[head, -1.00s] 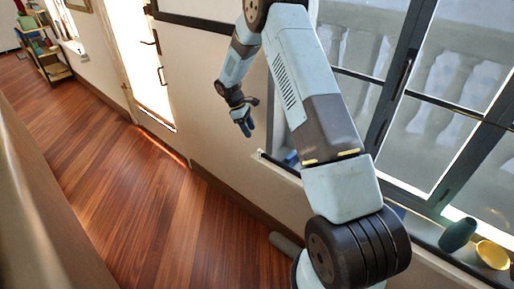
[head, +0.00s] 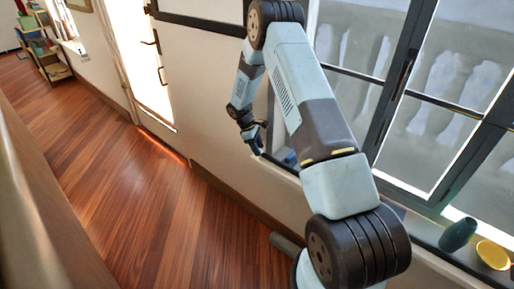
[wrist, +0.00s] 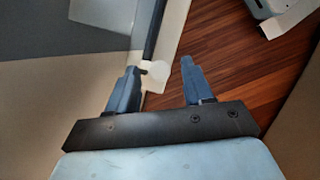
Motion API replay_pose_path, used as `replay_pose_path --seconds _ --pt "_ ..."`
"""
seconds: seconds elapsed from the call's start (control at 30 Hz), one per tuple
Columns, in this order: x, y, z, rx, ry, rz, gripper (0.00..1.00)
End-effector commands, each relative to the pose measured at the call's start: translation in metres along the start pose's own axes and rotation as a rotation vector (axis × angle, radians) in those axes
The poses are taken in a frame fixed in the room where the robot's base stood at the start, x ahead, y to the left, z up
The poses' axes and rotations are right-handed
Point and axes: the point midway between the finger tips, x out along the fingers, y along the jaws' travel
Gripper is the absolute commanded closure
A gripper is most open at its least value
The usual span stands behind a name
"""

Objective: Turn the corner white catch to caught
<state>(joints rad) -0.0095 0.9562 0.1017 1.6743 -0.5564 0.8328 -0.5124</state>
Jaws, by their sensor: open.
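A small pale, rounded piece, which looks like the white catch (wrist: 157,76), shows in the wrist view beside a dark frame bar. It lies between my fingertips, close to the left one; whether they touch I cannot tell. Its turned position is not clear. My gripper (wrist: 160,67) is open, with a blue finger on each side and nothing held. In the head view my gripper (head: 252,141) is by the wall at the left end of the window sill. I cannot make out the catch there.
The dark-framed window (head: 400,100) stands right of my arm. A teal vase (head: 458,234) and a yellow bowl (head: 492,255) are on the sill at the right. The wooden floor (head: 130,190) is clear. A shelf (head: 48,60) stands far left.

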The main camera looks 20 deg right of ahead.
Motion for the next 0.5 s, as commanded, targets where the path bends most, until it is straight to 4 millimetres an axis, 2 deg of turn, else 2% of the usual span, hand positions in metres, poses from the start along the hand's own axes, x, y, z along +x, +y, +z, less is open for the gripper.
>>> replay_pose_path --seconds 0.07,0.5 --pt "0.0 0.0 0.0001 0.0 0.0 0.0 0.5" --pt "-0.0001 -0.0002 0.0 0.0 0.0 -0.001 0.92"
